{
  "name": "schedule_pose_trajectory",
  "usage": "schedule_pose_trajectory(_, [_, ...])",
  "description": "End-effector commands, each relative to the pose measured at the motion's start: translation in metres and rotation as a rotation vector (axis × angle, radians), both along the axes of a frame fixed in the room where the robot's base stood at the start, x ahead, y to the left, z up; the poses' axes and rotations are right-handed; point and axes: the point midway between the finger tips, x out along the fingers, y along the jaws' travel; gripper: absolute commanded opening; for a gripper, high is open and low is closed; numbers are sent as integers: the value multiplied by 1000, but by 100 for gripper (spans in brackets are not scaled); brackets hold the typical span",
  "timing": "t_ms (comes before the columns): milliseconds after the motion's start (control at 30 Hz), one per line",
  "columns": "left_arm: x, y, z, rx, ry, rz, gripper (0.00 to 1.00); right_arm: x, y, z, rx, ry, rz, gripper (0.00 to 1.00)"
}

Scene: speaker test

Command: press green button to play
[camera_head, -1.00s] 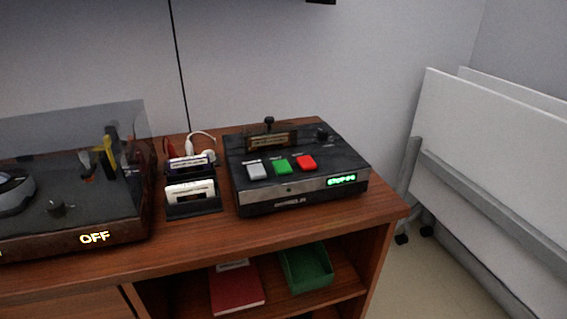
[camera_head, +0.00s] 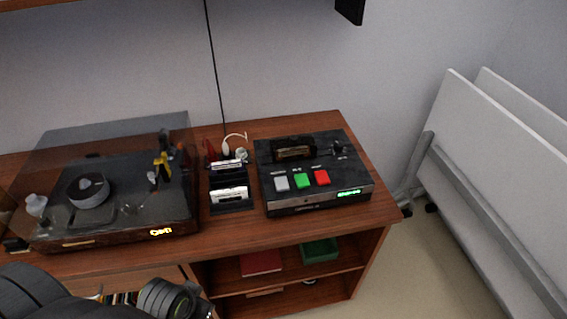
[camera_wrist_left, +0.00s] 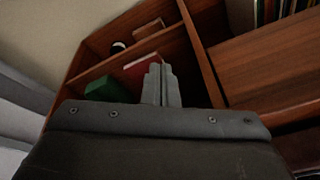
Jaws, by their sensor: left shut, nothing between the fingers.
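The cassette player (camera_head: 312,173) is a black box on the right end of the wooden cabinet top. Its green button (camera_head: 302,181) sits between a white-grey button (camera_head: 281,183) and a red button (camera_head: 321,177). A green display is lit on its front. My left arm shows at the bottom left of the head view, well to the left of and in front of the player. The left gripper (camera_wrist_left: 161,84) shows in the left wrist view, its fingers together and empty, before the cabinet's open shelves. The right gripper is not in view.
A turntable (camera_head: 110,190) with a tinted lid stands on the left of the cabinet top. A cassette holder (camera_head: 231,196) stands between it and the player. A red book (camera_head: 261,263) and green box (camera_head: 320,250) lie on the shelf below. White folded panels (camera_head: 480,150) lean at the right.

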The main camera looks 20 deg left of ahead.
Motion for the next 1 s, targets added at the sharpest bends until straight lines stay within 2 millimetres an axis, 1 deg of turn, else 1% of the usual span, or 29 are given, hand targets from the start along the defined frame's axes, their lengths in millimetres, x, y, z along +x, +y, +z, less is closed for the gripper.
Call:
schedule_pose_trajectory(33, [5,0,34,5,-13,-19,0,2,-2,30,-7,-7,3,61])
schedule_pose_trajectory(100, [13,-1,58,10,-30,-53,0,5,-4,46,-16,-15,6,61])
schedule_pose_trajectory(167, [21,-2,77,14,-44,-91,0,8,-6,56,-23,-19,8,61])
schedule_pose_trajectory(200, [29,-4,90,14,-56,-126,0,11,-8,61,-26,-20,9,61])
schedule_pose_trajectory(267, [47,-8,109,15,-78,-204,0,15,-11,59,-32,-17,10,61])
schedule_pose_trajectory(300, [62,-12,114,13,-93,-267,0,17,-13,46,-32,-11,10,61])
schedule_pose_trajectory(467, [110,-27,115,1,-140,-491,0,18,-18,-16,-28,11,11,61])
schedule_pose_trajectory(500, [122,-31,116,-1,-152,-544,0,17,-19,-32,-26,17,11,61])
schedule_pose_trajectory(567, [141,-37,118,-4,-174,-627,0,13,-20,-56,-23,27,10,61])
schedule_pose_trajectory(600, [153,-41,120,-4,-189,-684,0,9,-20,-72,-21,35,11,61])
schedule_pose_trajectory(633, [163,-44,122,-2,-203,-725,0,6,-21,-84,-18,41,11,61])
schedule_pose_trajectory(700, [186,-52,129,-2,-235,-823,0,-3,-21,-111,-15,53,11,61])
schedule_pose_trajectory(767, [205,-58,135,3,-265,-906,0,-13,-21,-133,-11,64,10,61])
schedule_pose_trajectory(800, [217,-62,140,6,-285,-961,0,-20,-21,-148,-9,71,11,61])
schedule_pose_trajectory(867, [235,-68,149,13,-317,-1041,0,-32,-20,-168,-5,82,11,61])
schedule_pose_trajectory(900, [248,-72,156,19,-339,-1095,0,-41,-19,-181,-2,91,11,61])
schedule_pose_trajectory(1000, [277,-82,174,36,-399,-1224,0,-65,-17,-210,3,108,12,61])
